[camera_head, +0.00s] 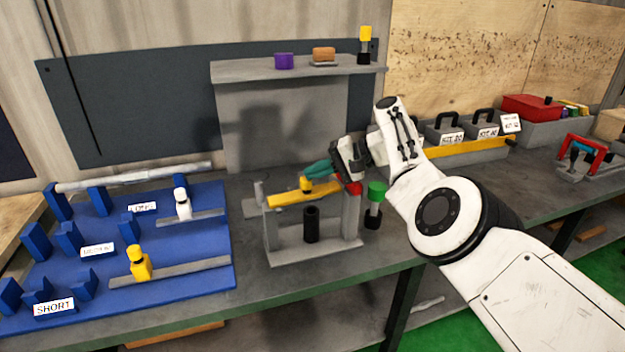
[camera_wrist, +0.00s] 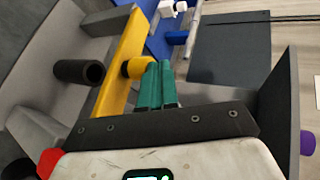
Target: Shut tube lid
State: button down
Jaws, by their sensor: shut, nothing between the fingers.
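A grey stand (camera_head: 316,250) sits on the bench, with a yellow bar (camera_head: 285,198) across its top. A yellow knob (camera_head: 306,184) is on the bar; it also shows in the wrist view (camera_wrist: 136,67). A black open-ended tube (camera_head: 312,225) stands upright below the bar; its dark opening shows in the wrist view (camera_wrist: 94,72). I cannot tell for sure which part is the tube lid; the yellow bar is the likeliest. My gripper (camera_head: 310,173) has teal fingers, shut and empty, right beside the knob. Whether they touch it I cannot tell.
A grey shelf (camera_head: 235,70) rises behind the stand, holding a purple piece (camera_head: 284,61). A green-topped post (camera_head: 375,200) stands close right of the stand. A blue fixture board (camera_head: 185,250) fills the left bench. Black-handled boxes (camera_head: 441,131) stand to the right.

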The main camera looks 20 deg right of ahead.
jog(key=shift+d+f+b, duration=0.2)
jog(key=shift+f+b, duration=0.4)
jog(key=shift+b, duration=0.15)
jog(key=shift+d+f, duration=0.1)
